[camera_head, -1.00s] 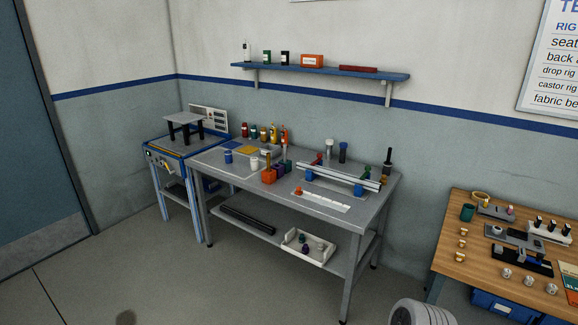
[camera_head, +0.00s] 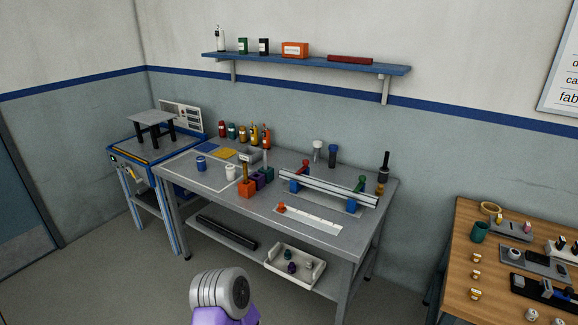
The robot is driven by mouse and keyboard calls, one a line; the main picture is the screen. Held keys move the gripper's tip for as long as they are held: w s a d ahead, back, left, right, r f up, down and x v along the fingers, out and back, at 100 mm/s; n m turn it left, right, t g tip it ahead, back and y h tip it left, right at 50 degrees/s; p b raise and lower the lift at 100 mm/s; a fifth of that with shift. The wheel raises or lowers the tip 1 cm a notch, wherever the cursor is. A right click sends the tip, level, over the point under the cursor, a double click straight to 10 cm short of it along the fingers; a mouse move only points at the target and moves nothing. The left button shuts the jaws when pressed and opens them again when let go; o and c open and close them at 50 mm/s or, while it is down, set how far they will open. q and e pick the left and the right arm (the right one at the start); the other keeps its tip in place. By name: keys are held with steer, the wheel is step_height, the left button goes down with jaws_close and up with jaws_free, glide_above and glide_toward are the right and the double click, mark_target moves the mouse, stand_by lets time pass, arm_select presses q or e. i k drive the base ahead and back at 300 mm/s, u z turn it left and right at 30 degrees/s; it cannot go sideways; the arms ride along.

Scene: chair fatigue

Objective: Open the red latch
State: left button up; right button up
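A long metal bar fixture (camera_head: 328,187) with blue blocks lies on the grey metal workbench (camera_head: 215,190). A small red handle (camera_head: 304,165) stands up at its left end, which looks like the red latch. A green handle (camera_head: 361,182) stands at its right end. Both are too small to tell whether they are open or shut. Neither gripper is in view. A grey and purple link of my own arm shows at the bottom middle, well in front of the bench.
A red-knobbed piece (camera_head: 281,208) and a white strip (camera_head: 311,219) lie before the fixture. Colored blocks (camera_head: 247,189) and bottles (camera_head: 254,134) stand to its left. A wooden table (camera_head: 461,238) with small parts is at right. A wall shelf (camera_head: 300,61) hangs behind.

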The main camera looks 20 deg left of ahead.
mark_target(305, 161)
steer(key=u, duration=0.45)
steer(key=i, duration=0.95)
steer(key=u, duration=0.75)
